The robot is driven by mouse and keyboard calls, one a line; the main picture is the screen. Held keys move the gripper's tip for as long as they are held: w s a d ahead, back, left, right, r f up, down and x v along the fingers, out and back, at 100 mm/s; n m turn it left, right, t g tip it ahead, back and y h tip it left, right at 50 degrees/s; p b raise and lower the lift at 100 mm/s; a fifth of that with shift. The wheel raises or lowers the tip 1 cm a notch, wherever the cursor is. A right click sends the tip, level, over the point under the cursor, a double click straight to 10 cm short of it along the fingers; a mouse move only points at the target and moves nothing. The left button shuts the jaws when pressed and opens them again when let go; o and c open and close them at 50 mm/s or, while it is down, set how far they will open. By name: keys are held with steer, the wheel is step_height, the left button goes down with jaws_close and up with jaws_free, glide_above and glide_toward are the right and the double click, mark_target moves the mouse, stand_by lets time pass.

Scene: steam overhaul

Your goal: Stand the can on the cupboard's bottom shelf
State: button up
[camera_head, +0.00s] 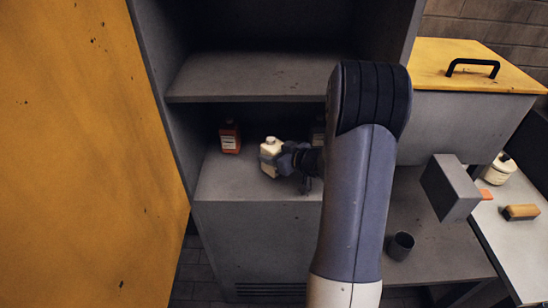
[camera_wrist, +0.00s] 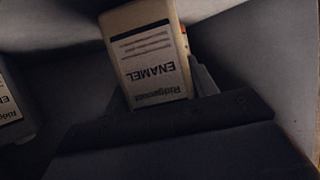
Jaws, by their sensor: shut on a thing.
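A cream can (camera_head: 269,157) is in my gripper (camera_head: 284,160) inside the open grey cupboard. It looks upright, at or just above the bare bottom shelf (camera_head: 222,182), near the shelf's front; I cannot tell whether its base touches. In the wrist view the can (camera_wrist: 147,55) shows an upside-down ENAMEL label, with my gripper (camera_wrist: 170,105) shut on it. The cupboard's yellow door (camera_head: 80,150) stands open at the left.
An orange can (camera_head: 230,137) stands further back on the shelf, left of the held can. A dark can (camera_head: 318,131) is partly hidden behind my arm. The middle shelf (camera_head: 250,76) hangs above.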

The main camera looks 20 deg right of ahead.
steer(key=shift+f, duration=0.6)
steer(key=shift+f, duration=0.2)
steer(key=o, duration=1.3)
